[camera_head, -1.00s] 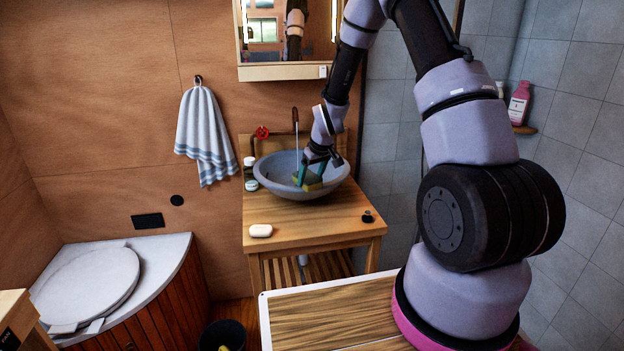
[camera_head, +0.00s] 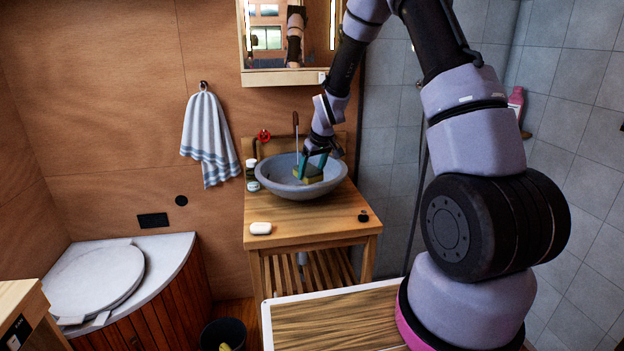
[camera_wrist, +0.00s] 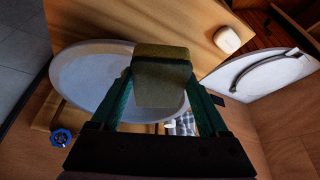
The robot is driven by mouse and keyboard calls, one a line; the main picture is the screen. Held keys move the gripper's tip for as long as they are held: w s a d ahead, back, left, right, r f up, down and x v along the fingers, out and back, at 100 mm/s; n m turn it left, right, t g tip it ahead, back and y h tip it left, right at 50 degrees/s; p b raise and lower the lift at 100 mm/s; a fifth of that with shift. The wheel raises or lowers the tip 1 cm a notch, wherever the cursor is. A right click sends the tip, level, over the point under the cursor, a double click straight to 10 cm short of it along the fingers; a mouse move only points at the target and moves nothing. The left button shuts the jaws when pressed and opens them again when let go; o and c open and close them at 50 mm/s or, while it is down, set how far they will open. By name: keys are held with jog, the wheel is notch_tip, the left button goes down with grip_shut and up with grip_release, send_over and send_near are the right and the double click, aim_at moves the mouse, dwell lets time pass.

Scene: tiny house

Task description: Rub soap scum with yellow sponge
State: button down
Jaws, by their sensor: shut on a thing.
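The yellow sponge (camera_head: 308,176) has a dark scrubbing side and is held between the teal fingers of my gripper (camera_head: 313,166), over the grey round basin (camera_head: 334,184). In the wrist view the sponge (camera_wrist: 162,72) fills the space between the two fingertips (camera_wrist: 160,85), and the basin (camera_wrist: 85,75) lies behind it. I cannot tell whether the sponge touches the basin's inner surface. No soap scum can be made out in the basin; the sponge and gripper hide part of it.
The basin stands on a wooden washstand (camera_head: 290,235) with a white soap bar (camera_head: 261,228) and a small dark item (camera_head: 363,216) on top. A bottle (camera_head: 252,176) and the faucet (camera_head: 296,135) stand close to the basin. A mirror cabinet (camera_head: 283,76) hangs above.

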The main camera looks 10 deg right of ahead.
jog(key=shift+r, duration=1.85)
